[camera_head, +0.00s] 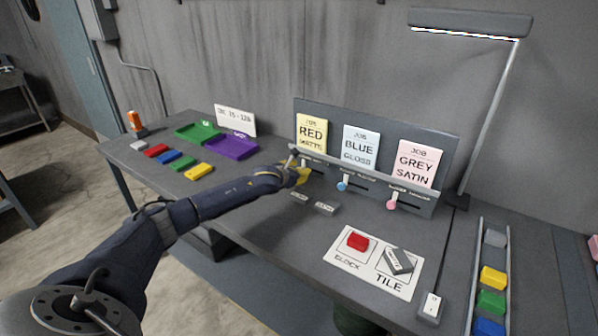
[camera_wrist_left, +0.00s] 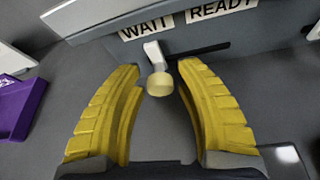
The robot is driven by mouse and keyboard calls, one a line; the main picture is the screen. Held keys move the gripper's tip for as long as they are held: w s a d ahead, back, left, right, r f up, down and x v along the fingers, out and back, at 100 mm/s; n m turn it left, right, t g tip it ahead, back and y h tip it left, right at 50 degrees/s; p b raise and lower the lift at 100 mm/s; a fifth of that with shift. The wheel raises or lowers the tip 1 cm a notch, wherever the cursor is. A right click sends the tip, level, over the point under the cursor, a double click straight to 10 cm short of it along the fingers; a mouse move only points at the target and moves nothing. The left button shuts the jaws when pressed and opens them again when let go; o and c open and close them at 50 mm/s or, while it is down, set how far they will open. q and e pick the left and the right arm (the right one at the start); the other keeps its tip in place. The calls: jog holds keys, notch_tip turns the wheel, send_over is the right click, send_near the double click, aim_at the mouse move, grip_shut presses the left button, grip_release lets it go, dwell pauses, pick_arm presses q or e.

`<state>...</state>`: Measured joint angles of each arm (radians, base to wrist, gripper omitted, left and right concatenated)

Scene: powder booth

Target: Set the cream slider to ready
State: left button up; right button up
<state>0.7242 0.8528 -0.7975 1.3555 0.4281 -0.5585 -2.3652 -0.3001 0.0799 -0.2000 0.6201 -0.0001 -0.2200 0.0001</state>
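The cream slider knob (camera_wrist_left: 161,84) shows in the left wrist view on a pale stem at the left part of a dark slot. The WAIT label (camera_wrist_left: 146,26) is above it, and the READY label (camera_wrist_left: 222,8) is further right. My left gripper (camera_wrist_left: 160,72) has its yellow fingers spread, one on each side of the knob, with a gap visible. In the head view my left gripper (camera_head: 299,173) is at the panel below the RED MATTE card (camera_head: 312,134) and hides the cream knob there. My right gripper is not in view.
The panel (camera_head: 447,156) also has a blue slider knob (camera_head: 342,186) and a pink one (camera_head: 391,204) to the right. Two small grey tiles (camera_head: 325,208) lie below my left gripper. Green (camera_head: 198,132) and purple (camera_head: 232,146) trays and coloured blocks are to the left.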

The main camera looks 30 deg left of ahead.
pick_arm(q)
grip_shut()
jog(key=d, duration=0.7)
jog(key=shift+s+d, duration=0.1)
jog(key=shift+d, duration=0.25)
jog(key=shift+o, duration=1.8)
grip_release()
jog(key=shift+s, duration=0.1)
jog(key=v, duration=1.2)
